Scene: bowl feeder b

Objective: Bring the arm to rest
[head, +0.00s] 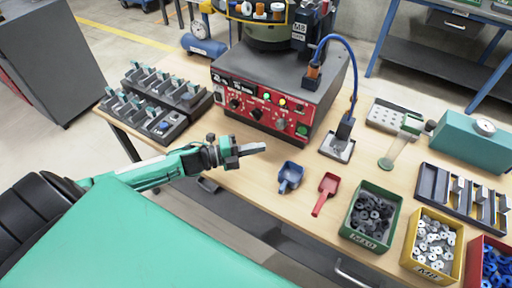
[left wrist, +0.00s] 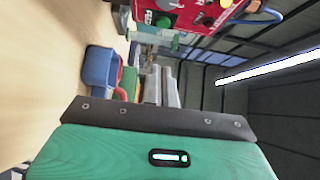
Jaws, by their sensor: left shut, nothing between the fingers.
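My left arm comes in from the left in the head view, and its gripper (head: 252,149) is held level over the table's front edge. Its fingers are together with nothing between them. In the left wrist view the gripper's fingers (left wrist: 162,88) show side by side, beyond the dark plate and the green wrist housing. The gripper is left of the blue scoop (head: 290,176) and in front of the red control box (head: 262,106), apart from both. My right gripper shows in neither view.
The wooden table (head: 240,186) holds a red scoop (head: 326,193), a green bin (head: 371,214), a yellow bin (head: 432,244) and a red bin (head: 488,265) of parts. Black racks (head: 155,98) stand at the left. A teal box (head: 474,142) and a dark tray (head: 460,196) stand at the right.

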